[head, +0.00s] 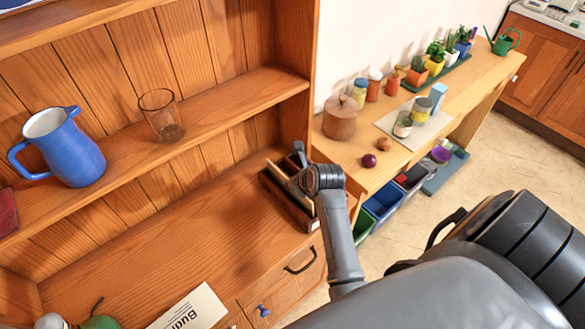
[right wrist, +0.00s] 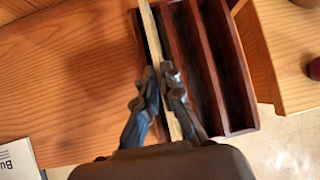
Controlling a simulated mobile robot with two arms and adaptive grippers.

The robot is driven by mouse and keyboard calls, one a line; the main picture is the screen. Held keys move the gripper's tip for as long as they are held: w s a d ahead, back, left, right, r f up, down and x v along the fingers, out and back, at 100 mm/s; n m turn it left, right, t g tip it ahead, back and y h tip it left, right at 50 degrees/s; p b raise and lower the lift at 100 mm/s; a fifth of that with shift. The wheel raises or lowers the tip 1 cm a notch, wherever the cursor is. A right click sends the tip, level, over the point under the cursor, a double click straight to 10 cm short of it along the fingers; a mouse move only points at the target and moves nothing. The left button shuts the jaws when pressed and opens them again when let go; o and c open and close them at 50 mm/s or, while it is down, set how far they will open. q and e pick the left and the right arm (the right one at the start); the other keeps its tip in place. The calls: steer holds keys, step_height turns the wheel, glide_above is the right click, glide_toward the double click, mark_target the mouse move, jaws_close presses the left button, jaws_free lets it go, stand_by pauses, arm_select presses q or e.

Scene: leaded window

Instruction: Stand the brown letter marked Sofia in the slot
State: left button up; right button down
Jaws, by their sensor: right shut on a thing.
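A dark red-brown letter rack (head: 303,217) with several slots stands at the right end of the wooden counter; it also shows in the right wrist view (right wrist: 238,95). My right gripper (right wrist: 160,88) is shut on a thin tan letter (right wrist: 153,38), seen almost edge-on. The letter also shows in the head view (head: 279,173). It is upright, in line with the slots, at the rack's left side in the wrist view. I cannot tell how deep its lower edge sits. The name on it is not visible. My left gripper is not in view.
A blue jug (head: 65,147) and a clear glass (head: 161,115) stand on the shelf above the counter. A white printed card (head: 197,308) lies at the counter's front. A side table (head: 345,150) with jars and plants stands to the right.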

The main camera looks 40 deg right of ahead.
steer(key=c, duration=1.4)
jaws_free()
steer(key=shift+c, duration=0.2)
